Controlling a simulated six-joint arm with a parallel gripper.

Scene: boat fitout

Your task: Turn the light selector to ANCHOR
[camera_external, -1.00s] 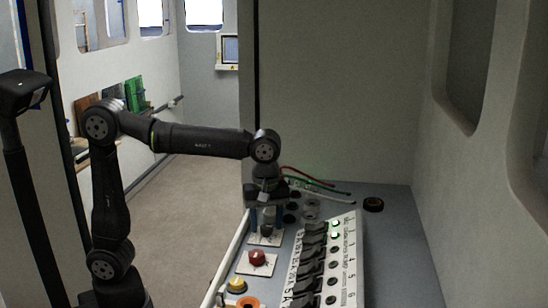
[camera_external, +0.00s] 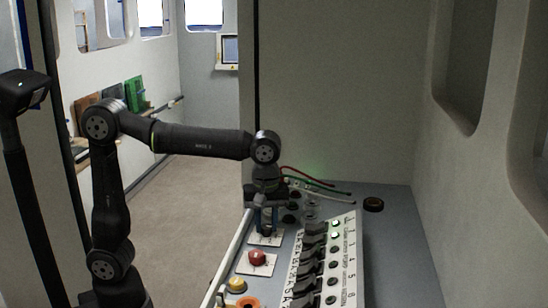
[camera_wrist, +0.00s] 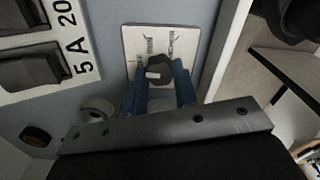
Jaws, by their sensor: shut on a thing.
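The light selector is a dark round knob (camera_wrist: 160,66) with a white pointer mark, on a white plate (camera_wrist: 134,36) with small markings around it. The plate's lower part also shows in the external view (camera_external: 256,242), where my gripper hides the knob. My gripper (camera_external: 267,230) points down over the plate. In the wrist view its two blue fingers (camera_wrist: 161,83) are shut on the knob, one on each side. The markings are too blurred to read, so I cannot tell which label the pointer is at.
A red button (camera_external: 256,257) and a yellow button (camera_external: 236,285) sit on the panel nearer the camera. A row of black switches (camera_external: 312,252) stands close to the right of my gripper. Red and green cables (camera_external: 315,183) lie behind. A black ring (camera_external: 373,204) rests farther right.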

